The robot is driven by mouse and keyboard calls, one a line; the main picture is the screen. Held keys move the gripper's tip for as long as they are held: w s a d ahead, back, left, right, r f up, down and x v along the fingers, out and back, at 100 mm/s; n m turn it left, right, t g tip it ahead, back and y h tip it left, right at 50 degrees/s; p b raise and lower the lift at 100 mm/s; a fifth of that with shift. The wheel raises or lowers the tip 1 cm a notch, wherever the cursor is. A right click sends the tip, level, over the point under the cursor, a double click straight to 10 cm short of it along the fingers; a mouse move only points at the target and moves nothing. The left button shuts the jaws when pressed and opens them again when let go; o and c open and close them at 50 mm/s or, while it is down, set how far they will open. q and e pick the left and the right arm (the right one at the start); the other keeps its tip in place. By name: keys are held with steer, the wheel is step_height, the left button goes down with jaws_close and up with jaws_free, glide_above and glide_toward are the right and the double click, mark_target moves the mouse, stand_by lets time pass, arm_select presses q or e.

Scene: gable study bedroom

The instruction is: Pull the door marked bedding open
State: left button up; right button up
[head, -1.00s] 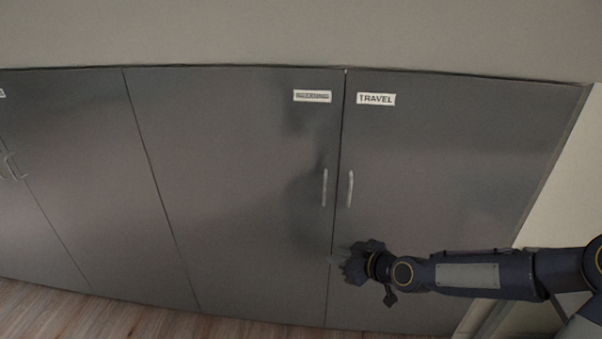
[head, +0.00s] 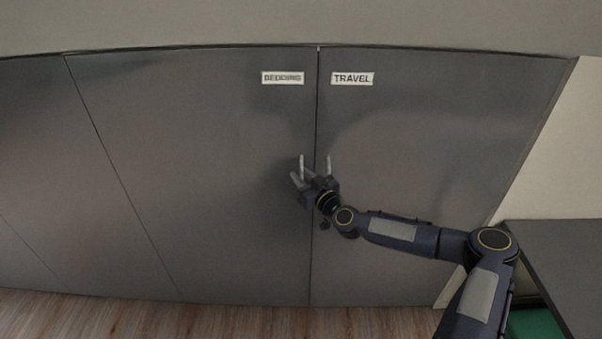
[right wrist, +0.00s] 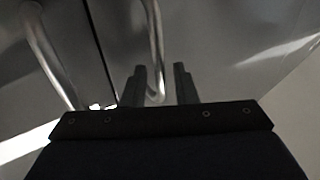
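The grey door marked BEDDING (head: 200,170) is shut, flush with its neighbours, with its label (head: 283,78) at the top right. Its upright metal handle (head: 302,164) is near the right edge. My right gripper (head: 301,179) is at the lower part of this handle, partly covering it. In the right wrist view my two fingers (right wrist: 160,84) are apart, with the lower-looking end of a curved handle (right wrist: 155,60) between them and gaps showing at the sides. They are not closed on it. My left gripper is in neither view.
The shut TRAVEL door (head: 430,160) adjoins on the right, its handle (head: 328,165) close beside my gripper. A second handle (right wrist: 45,50) shows in the right wrist view. A dark surface (head: 560,265) stands at the lower right. Wooden floor (head: 150,318) runs below the doors.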

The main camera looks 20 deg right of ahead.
steer(key=shift+w+a, duration=0.15)
steer(key=shift+w, duration=0.25)
jaws_close()
steer(key=shift+s, duration=0.1)
